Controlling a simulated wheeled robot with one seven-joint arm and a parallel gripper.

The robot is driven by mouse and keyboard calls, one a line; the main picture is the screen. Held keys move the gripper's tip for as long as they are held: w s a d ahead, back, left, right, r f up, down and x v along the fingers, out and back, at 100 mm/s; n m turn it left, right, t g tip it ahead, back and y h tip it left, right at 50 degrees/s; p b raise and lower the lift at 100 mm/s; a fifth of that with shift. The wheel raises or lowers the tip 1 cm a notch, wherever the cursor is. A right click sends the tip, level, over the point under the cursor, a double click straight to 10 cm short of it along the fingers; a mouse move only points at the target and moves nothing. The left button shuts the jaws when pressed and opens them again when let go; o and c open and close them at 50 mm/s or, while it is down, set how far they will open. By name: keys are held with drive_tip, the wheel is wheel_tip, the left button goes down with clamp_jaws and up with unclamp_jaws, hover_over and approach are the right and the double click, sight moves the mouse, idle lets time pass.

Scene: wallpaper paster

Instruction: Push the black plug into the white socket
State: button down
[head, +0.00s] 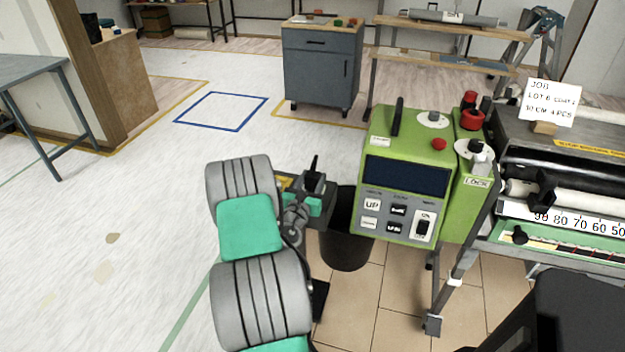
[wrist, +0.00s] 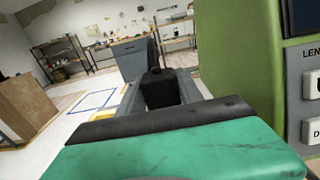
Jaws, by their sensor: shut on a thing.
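My gripper (head: 313,192) is left of the green machine, above the black bin. It is shut on a dark upright piece that looks like the black plug (head: 313,174); its outline blends with the dark fingers. In the wrist view, my gripper (wrist: 162,92) points toward the back of the room, with a dark piece between and beyond its fingers. The green machine's side is close on the right there. I cannot make out the white socket for certain in either view.
The green control box (head: 408,150) stands close right of my gripper. A black bin (head: 347,240) is below. The pasting machine with its ruler (head: 575,220) is at the right. A grey cabinet (head: 322,65) stands behind. The floor at left is open.

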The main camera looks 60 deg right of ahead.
drive_tip(key=c, duration=0.7)
unclamp_jaws()
drive_tip(key=shift+f, duration=0.1)
drive_tip(key=shift+a, duration=0.1)
drive_tip(key=a, duration=0.5)
drive_tip(key=s+a+b, duration=0.1)
drive_tip(key=a, duration=0.1)
drive_tip(key=shift+s+a, duration=0.1)
drive_tip(key=shift+a, duration=0.2)
